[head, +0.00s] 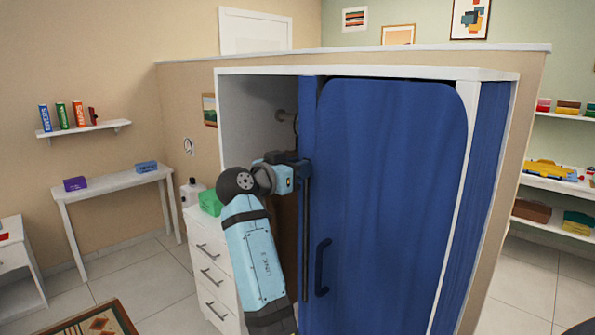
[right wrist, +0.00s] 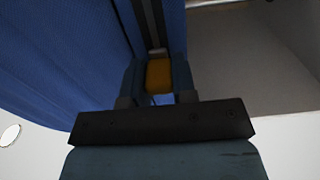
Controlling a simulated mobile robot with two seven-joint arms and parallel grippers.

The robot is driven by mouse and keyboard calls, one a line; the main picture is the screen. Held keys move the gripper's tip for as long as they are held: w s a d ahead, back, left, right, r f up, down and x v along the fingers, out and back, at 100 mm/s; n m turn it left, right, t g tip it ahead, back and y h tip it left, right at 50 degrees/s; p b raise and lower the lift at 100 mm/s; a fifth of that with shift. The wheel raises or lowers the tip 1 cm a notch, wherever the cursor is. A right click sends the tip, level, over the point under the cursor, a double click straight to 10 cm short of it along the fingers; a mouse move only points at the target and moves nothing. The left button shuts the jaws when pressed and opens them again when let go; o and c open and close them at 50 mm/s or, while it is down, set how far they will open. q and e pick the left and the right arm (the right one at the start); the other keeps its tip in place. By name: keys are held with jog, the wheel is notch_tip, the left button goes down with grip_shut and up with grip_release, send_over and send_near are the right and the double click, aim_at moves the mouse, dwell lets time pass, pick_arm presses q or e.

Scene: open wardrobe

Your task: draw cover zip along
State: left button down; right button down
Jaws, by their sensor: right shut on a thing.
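The blue cover (head: 390,190) hangs over the front of the wardrobe. A dark zip line (head: 305,235) runs down its left edge; part of it also shows in the right wrist view (right wrist: 150,22). My right gripper (head: 302,166) is at the upper part of this line. In the right wrist view its two fingers are shut on an orange zip pull (right wrist: 159,74), with the zip line running away above it. The pull is hidden behind the gripper in the head view. My left gripper is not in view.
The white wardrobe frame (head: 365,71) is open left of the cover, with a rod (head: 285,114) inside. A dark blue handle (head: 322,268) is low on the cover. A white drawer unit (head: 211,268) with a green box (head: 210,202) stands at left.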

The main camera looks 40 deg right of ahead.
jog(key=c, duration=1)
grip_release()
jog(key=shift+r, duration=0.4)
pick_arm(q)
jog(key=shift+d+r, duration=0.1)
pick_arm(e)
jog(key=shift+o, duration=0.4)
jog(key=shift+f, duration=0.15)
jog(key=shift+a+f, duration=0.1)
jog(key=shift+a, duration=0.25)
pick_arm(q)
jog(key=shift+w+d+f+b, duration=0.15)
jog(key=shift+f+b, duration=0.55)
jog(key=shift+b, duration=0.45)
pick_arm(e)
jog(key=s+a, duration=0.1)
jog(key=a, duration=1.2)
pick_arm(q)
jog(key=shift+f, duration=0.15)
